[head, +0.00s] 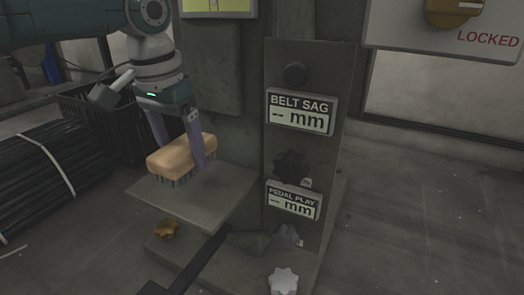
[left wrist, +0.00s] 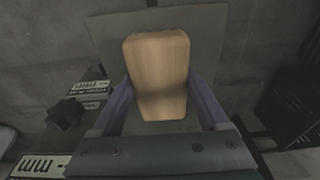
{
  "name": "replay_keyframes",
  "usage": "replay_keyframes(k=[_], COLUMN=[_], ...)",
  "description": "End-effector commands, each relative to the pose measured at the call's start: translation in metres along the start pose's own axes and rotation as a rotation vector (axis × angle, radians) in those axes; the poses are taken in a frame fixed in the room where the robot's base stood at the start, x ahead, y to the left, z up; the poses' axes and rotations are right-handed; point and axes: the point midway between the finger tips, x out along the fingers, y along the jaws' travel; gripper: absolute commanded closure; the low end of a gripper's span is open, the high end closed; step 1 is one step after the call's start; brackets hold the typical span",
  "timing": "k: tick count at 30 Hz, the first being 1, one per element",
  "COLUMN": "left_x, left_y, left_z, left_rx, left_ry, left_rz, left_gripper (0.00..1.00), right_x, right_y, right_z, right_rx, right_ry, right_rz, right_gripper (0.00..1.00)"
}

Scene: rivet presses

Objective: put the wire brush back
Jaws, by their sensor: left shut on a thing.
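The wire brush (head: 181,154) has a tan wooden block with dark bristles pointing down. It is at the grey shelf plate (head: 215,195) on the front of the press, near its back left part. I cannot tell whether the bristles touch the plate. My left gripper (head: 178,150) comes from above with its purple fingers on either side of the block and is shut on it. In the left wrist view the brush (left wrist: 157,75) lies between the two fingers, with the plate (left wrist: 210,40) behind it. My right gripper is not in view.
Right of the plate, the press column carries black knobs (head: 291,165) and the BELT SAG (head: 300,111) and PEDAL PLAY (head: 293,200) displays. An orange knob (head: 166,230) sits below the plate. A dark crate (head: 100,125) stands at left. A LOCKED panel (head: 440,30) hangs upper right.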

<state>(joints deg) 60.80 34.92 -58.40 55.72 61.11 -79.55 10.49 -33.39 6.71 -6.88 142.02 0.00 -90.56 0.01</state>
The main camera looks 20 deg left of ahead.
Motion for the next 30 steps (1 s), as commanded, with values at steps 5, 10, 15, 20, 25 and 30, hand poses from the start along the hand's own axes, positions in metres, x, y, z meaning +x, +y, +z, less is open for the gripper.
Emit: replay_keyframes(k=[5, 10, 15, 20, 25, 30], left_x=[0.025, 0.04, 0.037, 0.041, 0.04, 0.04], left_y=[0.0, 0.0, 0.0, 0.001, 0.0, 0.0], left_z=[0.003, 0.005, 0.004, 0.005, 0.005, 0.005], left_rx=[-0.001, -0.001, -0.001, -0.001, 0.0, 0.0], left_ry=[0.003, 0.003, 0.003, 0.001, 0.002, 0.002], left_rz=[0.0, 0.0, 0.001, 0.001, 0.001, 0.001], left_gripper=[0.75, 0.75, 0.75, 0.75, 0.05, 0.0], right_x=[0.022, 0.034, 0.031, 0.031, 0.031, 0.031], right_y=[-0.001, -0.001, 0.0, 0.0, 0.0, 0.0], right_z=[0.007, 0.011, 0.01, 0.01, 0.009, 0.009], right_rx=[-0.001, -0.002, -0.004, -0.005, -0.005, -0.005], right_ry=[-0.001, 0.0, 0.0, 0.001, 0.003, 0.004], right_rz=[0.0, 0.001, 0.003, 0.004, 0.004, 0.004], right_gripper=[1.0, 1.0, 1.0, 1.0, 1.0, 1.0])
